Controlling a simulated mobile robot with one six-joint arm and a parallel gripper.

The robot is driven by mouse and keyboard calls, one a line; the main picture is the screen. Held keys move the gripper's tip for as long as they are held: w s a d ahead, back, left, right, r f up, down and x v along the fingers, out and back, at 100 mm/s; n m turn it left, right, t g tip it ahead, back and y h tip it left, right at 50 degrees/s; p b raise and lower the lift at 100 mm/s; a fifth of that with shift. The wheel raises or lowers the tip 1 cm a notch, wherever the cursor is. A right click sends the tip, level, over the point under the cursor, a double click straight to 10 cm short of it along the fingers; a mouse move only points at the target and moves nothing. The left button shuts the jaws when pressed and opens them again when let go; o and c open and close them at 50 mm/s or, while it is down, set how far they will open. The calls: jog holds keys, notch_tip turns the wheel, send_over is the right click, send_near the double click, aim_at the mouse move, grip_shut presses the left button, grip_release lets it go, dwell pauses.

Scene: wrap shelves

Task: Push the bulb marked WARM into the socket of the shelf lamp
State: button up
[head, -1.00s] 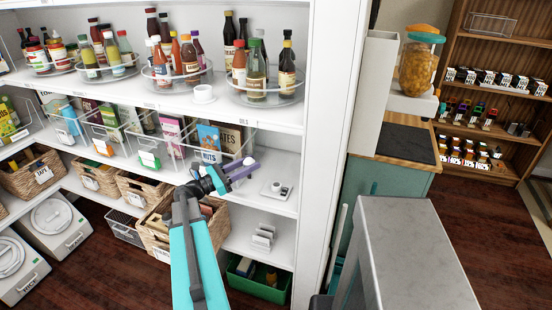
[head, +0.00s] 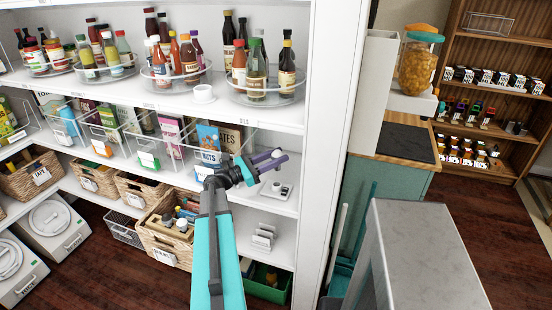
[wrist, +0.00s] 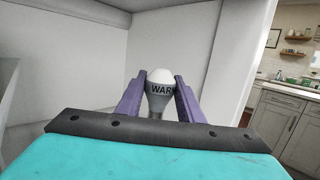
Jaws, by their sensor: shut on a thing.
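My gripper (head: 272,158) has purple fingers and is in front of the shelf bay at the right of the white unit. In the wrist view (wrist: 162,84) it is shut on a bulb (wrist: 159,88) with a white dome and a grey lower part reading WARM. The bulb stands dome up between the fingers; its lower end is partly hidden. In the head view the bulb's white tip (head: 278,153) shows at the fingers. A small white round fitting (head: 204,94) is on the shelf above, and a white square base (head: 276,190) with small round parts is on the shelf below. I cannot tell which is the lamp.
Boxed goods (head: 208,140) stand left of my gripper, and a wicker basket (head: 165,242) is below. The white side panel (head: 322,130) bounds the bay at right.

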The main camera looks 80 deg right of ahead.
aim_at(276, 170)
jog(key=shift+w, duration=0.15)
jog(key=shift+f+b, duration=1.4)
jog(key=shift+f, duration=1.55)
jog(key=shift+f+b, duration=0.65)
jog(key=shift+f, duration=1.1)
dwell(0.9)
jog(key=o, duration=1.1)
jog(key=shift+o, duration=0.2)
jog(key=shift+a, duration=0.1)
jog(key=b+v, duration=0.3)
jog(key=v, duration=1)
jog(key=shift+w+a, duration=0.1)
jog(key=shift+w, duration=0.15)
